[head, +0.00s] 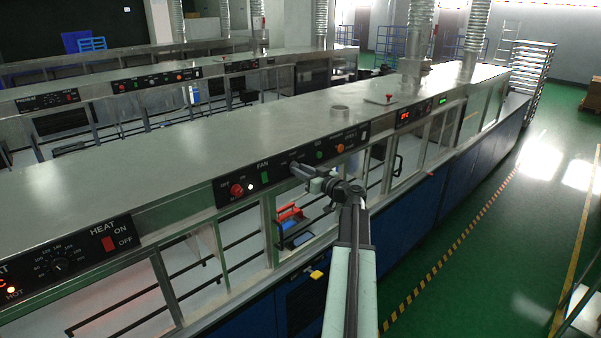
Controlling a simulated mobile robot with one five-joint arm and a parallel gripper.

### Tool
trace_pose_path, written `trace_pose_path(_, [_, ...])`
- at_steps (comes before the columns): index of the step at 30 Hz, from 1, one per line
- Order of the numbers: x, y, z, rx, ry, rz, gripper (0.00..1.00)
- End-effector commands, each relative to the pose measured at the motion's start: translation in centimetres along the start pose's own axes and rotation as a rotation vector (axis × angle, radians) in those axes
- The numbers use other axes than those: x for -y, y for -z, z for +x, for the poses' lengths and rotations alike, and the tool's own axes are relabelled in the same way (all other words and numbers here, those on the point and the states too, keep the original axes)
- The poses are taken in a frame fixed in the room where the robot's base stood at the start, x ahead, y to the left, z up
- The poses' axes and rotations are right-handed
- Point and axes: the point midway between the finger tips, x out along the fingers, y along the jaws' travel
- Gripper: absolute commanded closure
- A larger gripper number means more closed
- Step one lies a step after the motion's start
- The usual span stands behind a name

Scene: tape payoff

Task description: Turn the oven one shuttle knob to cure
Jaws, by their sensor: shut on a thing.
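The near oven (130,160) is a long grey metal housing with black control panels on its front edge. Its middle panel (276,178) carries a red button (237,190), a white light (250,187), a green rocker marked FAN (265,177) and an orange button (340,148). My gripper (297,168) is at this panel, just right of the FAN rocker. It is shut on what appears to be the shuttle knob, which the jaws hide. The knob's markings and pointer direction cannot be read.
A left panel has a HEAT dial (60,266) and a red switch (109,243). Red and green displays (405,115) are further right. Red and blue items (291,224) lie inside below my gripper. Clear green floor (470,270) with a striped line runs along the right.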

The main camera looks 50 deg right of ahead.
Motion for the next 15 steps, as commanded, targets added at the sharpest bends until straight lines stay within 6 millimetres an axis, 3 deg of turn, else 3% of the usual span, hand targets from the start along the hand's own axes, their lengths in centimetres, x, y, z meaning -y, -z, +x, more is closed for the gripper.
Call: trace_pose_path(15, [-0.03,0.23,0.12,-0.006,0.000,0.415,1.00])
